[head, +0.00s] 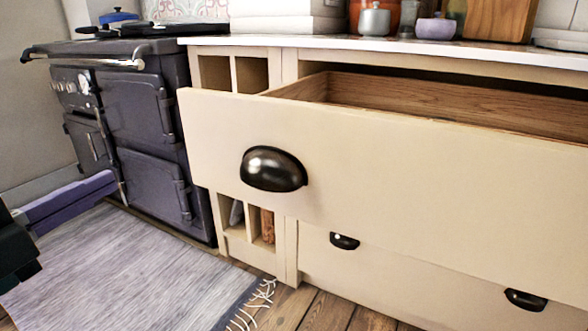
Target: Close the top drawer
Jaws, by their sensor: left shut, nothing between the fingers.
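The top drawer (390,175) is pulled well out of the cream cabinet. Its wooden inside (400,108) shows behind the front panel, and the visible part looks empty. A dark cup handle (273,169) sits on the left part of the drawer front. My left gripper (106,183) comes in at the left edge, with purplish fingers shut and empty. It is left of the drawer front and apart from it, in front of the dark stove in the picture. My right gripper is not in view.
A dark range stove (140,120) with a front rail stands left of the cabinet. A grey fringed rug (130,270) lies on the wooden floor. A lower drawer (400,285) is shut. Pots and boards stand on the white worktop (400,45).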

